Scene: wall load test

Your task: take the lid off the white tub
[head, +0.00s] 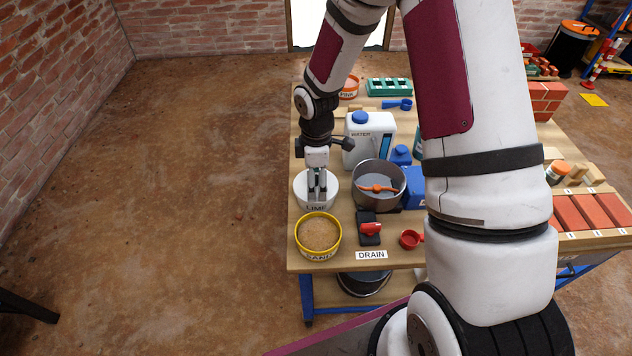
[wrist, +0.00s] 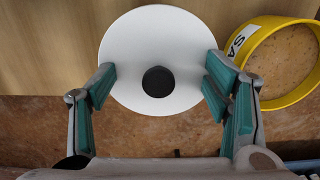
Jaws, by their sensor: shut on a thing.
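The white tub (head: 325,206), lettered LIME, stands near the table's left edge in the head view. Its round white lid (wrist: 150,30) with a dark round knob (wrist: 158,82) fills the middle of the wrist view and hides the tub below. My gripper (head: 317,197) points straight down over the tub, its fingers close together in the head view. In the wrist view its green-padded fingers stand on either side of the knob; their contact is hard to make out. It is shut on the lid. I cannot tell whether the lid is clear of the rim.
A yellow sand tub (head: 300,245) stands just in front of the white tub. A metal bowl (head: 394,205) with an orange paddle is close on the right, and a white water jug (head: 359,136) behind.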

